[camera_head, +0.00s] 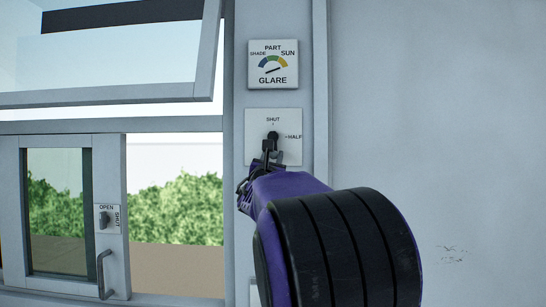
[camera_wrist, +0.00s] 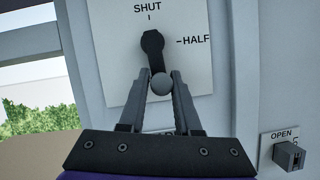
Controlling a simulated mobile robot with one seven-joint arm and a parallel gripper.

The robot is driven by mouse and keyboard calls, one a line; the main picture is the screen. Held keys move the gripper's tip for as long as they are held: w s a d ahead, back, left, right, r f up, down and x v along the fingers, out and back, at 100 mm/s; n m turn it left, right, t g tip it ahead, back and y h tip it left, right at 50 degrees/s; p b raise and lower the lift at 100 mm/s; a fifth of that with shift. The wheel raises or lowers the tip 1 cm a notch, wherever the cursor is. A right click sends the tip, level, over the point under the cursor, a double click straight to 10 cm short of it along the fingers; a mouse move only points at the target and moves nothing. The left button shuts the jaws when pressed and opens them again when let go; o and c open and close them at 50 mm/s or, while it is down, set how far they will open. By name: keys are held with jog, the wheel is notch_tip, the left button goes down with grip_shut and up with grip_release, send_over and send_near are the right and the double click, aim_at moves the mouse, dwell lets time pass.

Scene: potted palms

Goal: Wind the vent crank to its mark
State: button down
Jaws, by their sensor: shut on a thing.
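The vent crank is a dark arm (camera_wrist: 152,45) with a round grey knob (camera_wrist: 162,84), on a white plate (camera_wrist: 195,75). The plate reads SHUT at the top and HALF at the right, each with a short tick. The crank arm points down from its hub, slightly right in the wrist view. My gripper (camera_wrist: 160,78) is shut on the knob, one finger at each side. In the head view my gripper (camera_head: 270,156) reaches the crank from below and hides the plate's lower part. Lettering below the knob is mostly hidden by the fingers.
A GLARE dial (camera_head: 273,65) marked SHADE, PART and SUN is above the plate. A tilted glazed vent (camera_head: 110,50) hangs open at upper left. Below it is a panel with an OPEN/SHUT switch (camera_head: 104,218) and a bar handle (camera_head: 101,275). Blank wall (camera_head: 440,120) fills the right.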

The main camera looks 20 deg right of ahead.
jog(key=shift+a+m+b, duration=0.1)
jog(key=shift+m+b, duration=0.35)
jog(key=shift+m, duration=0.05)
jog(key=c, duration=0.7)
grip_release()
jog(key=shift+o, duration=0.2)
jog(key=shift+a+f, duration=0.1)
